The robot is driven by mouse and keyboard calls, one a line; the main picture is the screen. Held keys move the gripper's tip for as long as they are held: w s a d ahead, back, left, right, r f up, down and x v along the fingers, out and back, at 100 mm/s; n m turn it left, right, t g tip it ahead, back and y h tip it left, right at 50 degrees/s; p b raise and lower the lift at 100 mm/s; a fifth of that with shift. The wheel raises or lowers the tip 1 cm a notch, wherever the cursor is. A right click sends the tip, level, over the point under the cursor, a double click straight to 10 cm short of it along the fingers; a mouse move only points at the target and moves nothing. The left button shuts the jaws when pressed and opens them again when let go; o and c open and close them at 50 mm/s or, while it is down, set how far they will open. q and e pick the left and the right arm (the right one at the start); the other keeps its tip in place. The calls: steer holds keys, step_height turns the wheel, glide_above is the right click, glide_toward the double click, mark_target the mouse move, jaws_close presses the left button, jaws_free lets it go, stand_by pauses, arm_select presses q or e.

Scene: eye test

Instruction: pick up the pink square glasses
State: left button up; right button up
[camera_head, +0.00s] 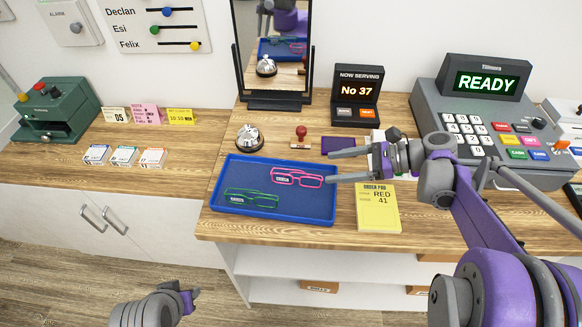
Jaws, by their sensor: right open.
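The pink square glasses (298,178) lie in the blue tray (225,173), in its upper right part, with a small white tag at their left lens. Green glasses (250,199) lie in the same tray, lower left, also with a tag. My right gripper (330,167) is open and empty, its two fingers pointing left. Its fingertips are just right of the pink glasses, near the tray's right edge. I see no contact with the glasses. My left gripper (182,301) is low in front of the counter, away from the tray; its jaws do not show clearly.
A bell (249,137), a stamp (300,137) and a mirror (272,99) stand behind the tray. A yellow order pad (378,209) lies right of it, below my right gripper. The number display (357,92) and cash register (480,115) stand at back right.

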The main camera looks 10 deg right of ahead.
mark_target(302, 171)
steer(key=x, duration=0.4)
steer(key=shift+a, duration=0.45)
steer(key=shift+f+x, duration=0.1)
steer(key=shift+x, duration=1.4)
steer(key=shift+f+x, duration=0.15)
steer(key=shift+x, duration=1.35)
steer(key=shift+w+d, duration=0.15)
jaws_close()
